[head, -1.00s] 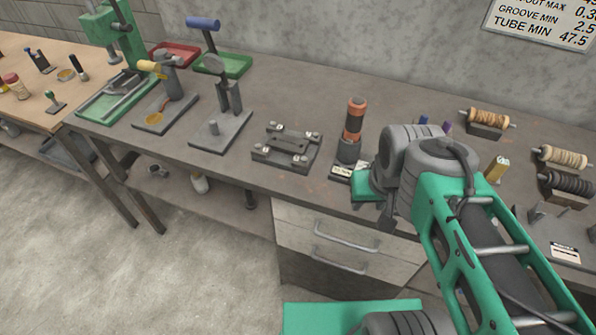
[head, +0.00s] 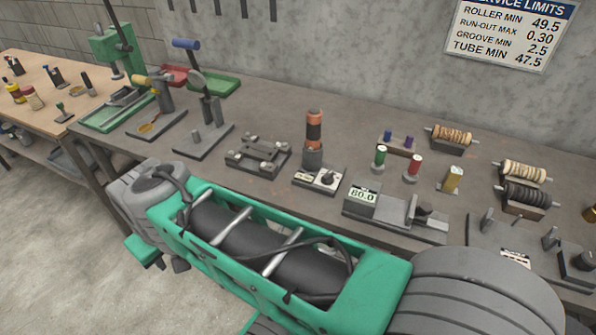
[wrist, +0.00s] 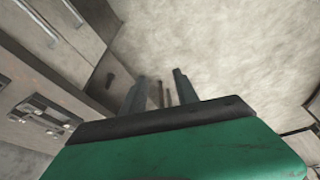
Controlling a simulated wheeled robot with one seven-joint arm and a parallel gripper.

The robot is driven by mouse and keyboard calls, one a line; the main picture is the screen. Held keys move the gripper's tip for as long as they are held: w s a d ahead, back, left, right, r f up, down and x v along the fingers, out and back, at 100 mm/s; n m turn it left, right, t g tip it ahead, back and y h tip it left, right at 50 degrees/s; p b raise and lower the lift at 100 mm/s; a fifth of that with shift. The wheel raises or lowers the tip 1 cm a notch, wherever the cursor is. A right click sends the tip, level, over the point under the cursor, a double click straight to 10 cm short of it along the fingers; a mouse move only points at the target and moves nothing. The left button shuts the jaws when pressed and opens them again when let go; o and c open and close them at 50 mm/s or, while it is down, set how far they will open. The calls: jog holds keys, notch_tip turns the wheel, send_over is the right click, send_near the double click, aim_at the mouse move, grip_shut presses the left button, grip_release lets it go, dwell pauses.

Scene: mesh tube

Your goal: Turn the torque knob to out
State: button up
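A dark knob (head: 326,175) sits on a small light grey plate (head: 308,187) at the front of the bench, beside labels too small to read. An orange and black cylinder (head: 314,130) stands upright in a grey holder just behind it. I cannot tell which marking the knob points to. In the wrist view my gripper (wrist: 160,75) has its two fingers apart, with nothing between them. It hangs over the floor in front of the bench, left of and below the knob and apart from it. In the head view its fingers are mostly hidden behind my arm.
A gauge reading about 60.0 (head: 362,197) stands right of the knob. A dark clamp plate (head: 257,156) lies left of it. Colored bobbins (head: 413,165) and wound spools (head: 453,136) are farther right. Drawer fronts (wrist: 45,45) show at left in the wrist view.

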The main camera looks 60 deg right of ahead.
jog(key=w+d+m+h+b, duration=0.25)
jog(key=d+m, duration=0.35)
jog(key=d, duration=0.8)
jog(key=m+g+h+b, duration=0.2)
jog(key=m+g+b, duration=0.2)
jog(key=m, duration=0.9)
send_near(329, 174)
jog(key=x, duration=0.7)
jog(key=shift+d+f+b, duration=0.15)
jog(key=shift+f+b, duration=0.05)
jog(key=shift+b, duration=0.1)
jog(key=shift+d+f, duration=0.1)
jog(key=shift+f, duration=0.2)
grip_shut()
